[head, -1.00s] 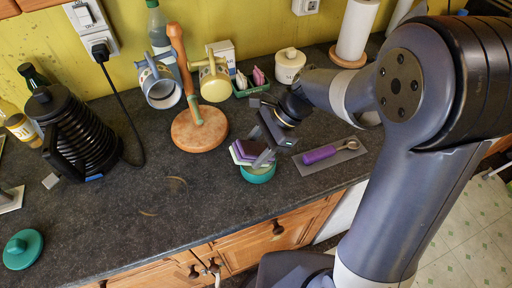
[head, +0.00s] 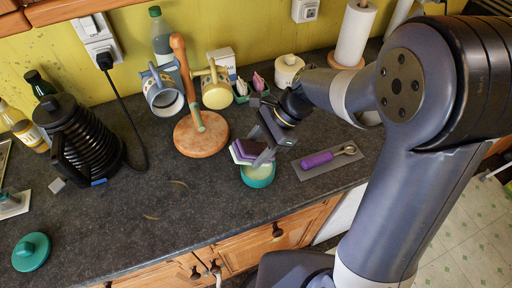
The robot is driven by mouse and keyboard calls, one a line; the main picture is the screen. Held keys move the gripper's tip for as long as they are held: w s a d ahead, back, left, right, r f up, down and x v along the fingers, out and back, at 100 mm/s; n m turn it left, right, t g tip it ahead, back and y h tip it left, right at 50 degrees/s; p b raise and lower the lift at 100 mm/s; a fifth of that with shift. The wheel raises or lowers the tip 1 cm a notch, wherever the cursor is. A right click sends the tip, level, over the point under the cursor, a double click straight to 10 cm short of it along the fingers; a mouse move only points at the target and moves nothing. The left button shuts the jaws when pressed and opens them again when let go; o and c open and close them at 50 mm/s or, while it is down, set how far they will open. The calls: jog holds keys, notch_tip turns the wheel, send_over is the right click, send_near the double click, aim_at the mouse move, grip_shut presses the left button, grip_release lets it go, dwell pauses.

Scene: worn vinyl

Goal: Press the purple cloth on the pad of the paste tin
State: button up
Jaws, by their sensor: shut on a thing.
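The purple cloth (head: 240,153) looks like a folded bundle with a pale edge. My gripper (head: 262,157) is shut on it. The paste tin (head: 259,182) is a small round teal tin, open, with a pale yellow-green pad (head: 258,171) inside. It stands near the front of the dark worktop. The cloth and gripper are over the tin's back-left part and hide some of the pad. I cannot tell whether the cloth touches the pad.
A purple-handled tool on a grey plate (head: 344,169) lies right of the tin. A round wooden mug stand (head: 203,140) is behind left. A teal lid (head: 31,252) lies at far left, and a black ridged jug (head: 85,140) stands behind it. The worktop left of the tin is clear.

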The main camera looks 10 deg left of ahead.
aim_at(248, 146)
jog(key=shift+r+p, duration=2.15)
jog(key=shift+r, duration=0.45)
jog(key=shift+w+f, duration=0.1)
jog(key=w+d+f+m+t+h+b, duration=0.1)
jog(key=w+d+m+t+h, duration=0.1)
jog(key=w+d+m+t, duration=0.3)
jog(key=w+d+f+m+t+h+b, duration=0.1)
jog(key=w+d+m+t, duration=0.4)
jog(key=w+d+m, duration=0.8)
jog(key=d+m+h, duration=0.1)
jog(key=d+m, duration=0.2)
jog(key=d, duration=0.1)
jog(key=shift+d+t, duration=0.4)
